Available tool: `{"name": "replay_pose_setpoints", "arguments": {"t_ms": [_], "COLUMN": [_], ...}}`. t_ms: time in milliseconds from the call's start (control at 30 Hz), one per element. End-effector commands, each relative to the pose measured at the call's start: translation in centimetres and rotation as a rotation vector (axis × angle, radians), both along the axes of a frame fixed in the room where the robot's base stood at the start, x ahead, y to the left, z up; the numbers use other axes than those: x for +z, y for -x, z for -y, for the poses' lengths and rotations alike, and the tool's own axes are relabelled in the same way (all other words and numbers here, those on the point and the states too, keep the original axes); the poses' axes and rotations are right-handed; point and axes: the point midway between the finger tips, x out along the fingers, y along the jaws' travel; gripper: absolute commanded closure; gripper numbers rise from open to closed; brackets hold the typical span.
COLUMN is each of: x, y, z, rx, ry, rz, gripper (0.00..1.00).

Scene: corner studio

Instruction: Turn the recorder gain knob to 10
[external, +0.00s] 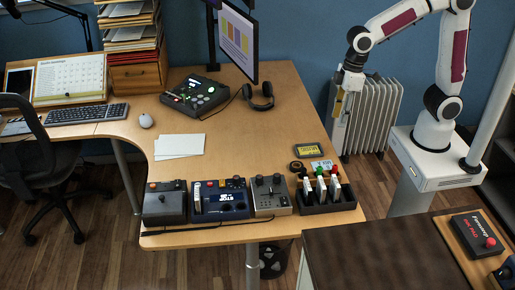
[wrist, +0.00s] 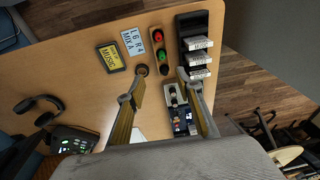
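A dark blue unit with a lit display (external: 221,202) stands at the front of the desk and looks like the recorder. Its small controls are too small to read, so I cannot tell which is the gain knob or its setting. In the wrist view part of the blue unit (wrist: 181,122) shows between my fingers, partly hidden by the right one. My gripper (external: 342,104) hangs high beyond the desk's right edge, before the radiator, far from the unit. In the wrist view my gripper (wrist: 154,87) is open, its fingers wide apart with nothing held.
A grey box (external: 164,204) and a two-knob box (external: 270,196) flank the blue unit. A black rack (external: 327,206) holds white cards. A yellow card (external: 308,149) and a dark round piece (external: 297,167) lie nearby. A monitor (external: 238,40) and headphones (external: 260,96) are further back.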

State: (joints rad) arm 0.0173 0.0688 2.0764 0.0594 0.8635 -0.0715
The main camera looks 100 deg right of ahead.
Motion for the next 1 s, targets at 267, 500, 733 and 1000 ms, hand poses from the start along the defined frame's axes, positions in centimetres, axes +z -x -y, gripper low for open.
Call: {"name": "replay_pose_setpoints", "arguments": {"t_ms": [267, 500, 733, 1000], "x": [-2.7, -5.3, -8.2, -11.9], "y": [-4.8, -9.0, -13.0, -17.7], "z": [-0.2, -0.3, -0.5, -0.7], "rx": [0.026, 0.053, 0.086, 0.131], "ry": [-0.012, -0.022, -0.03, -0.041], "rz": [-0.018, -0.024, -0.02, -0.004], "gripper": [0.65, 0.65, 0.65, 0.65]}}
